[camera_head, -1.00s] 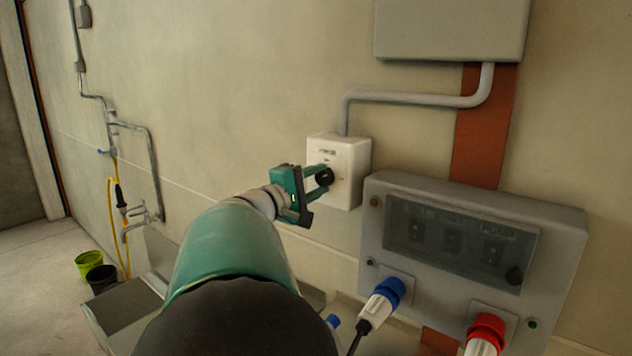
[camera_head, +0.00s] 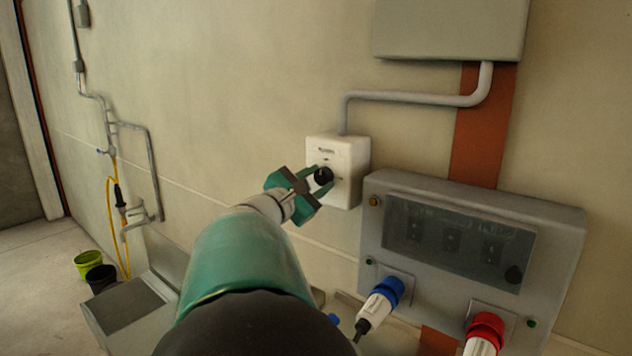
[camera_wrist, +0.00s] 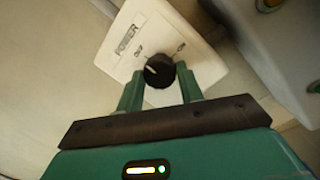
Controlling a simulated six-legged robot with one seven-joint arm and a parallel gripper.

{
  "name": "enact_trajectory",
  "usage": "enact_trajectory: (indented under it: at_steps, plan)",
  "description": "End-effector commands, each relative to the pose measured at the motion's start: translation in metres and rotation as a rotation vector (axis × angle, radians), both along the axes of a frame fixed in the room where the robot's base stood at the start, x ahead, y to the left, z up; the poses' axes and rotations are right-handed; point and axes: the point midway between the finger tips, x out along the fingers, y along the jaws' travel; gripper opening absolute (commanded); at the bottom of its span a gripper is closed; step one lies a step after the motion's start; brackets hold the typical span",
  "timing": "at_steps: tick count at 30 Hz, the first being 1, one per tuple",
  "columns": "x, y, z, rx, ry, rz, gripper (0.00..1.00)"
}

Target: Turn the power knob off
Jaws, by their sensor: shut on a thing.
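The power knob (camera_wrist: 159,72) is a round black dial on a white wall box (camera_head: 352,160) marked POWER. In the wrist view, OFF is printed at the dial's upper left and ON at its upper right. The dial's white mark points to the upper left, toward the OFF print. The knob also shows in the head view (camera_head: 323,176). My green gripper (camera_wrist: 159,80) is shut on the knob, one finger on each side of it. The gripper is rolled at an angle to the box. The fingers hide part of the knob's sides.
A grey electrical panel (camera_head: 545,240) with a blue plug (camera_head: 389,292) and a red plug (camera_head: 486,329) is close at the right. A grey conduit (camera_head: 410,98) rises from the white box. Pipes and buckets (camera_head: 88,262) stand far left. Bare wall lies left of the box.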

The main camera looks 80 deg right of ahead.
Motion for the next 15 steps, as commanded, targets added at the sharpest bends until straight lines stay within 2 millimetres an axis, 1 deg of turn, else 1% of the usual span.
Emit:
enact_trajectory:
  at_steps: [6, 15]
  plan:
    - [0.0012, 0.0004, -0.0007, 0.024, 0.053, 0.003, 0.14]
    - [0.0011, 0.0004, -0.0008, 0.029, 0.065, 0.003, 0.14]
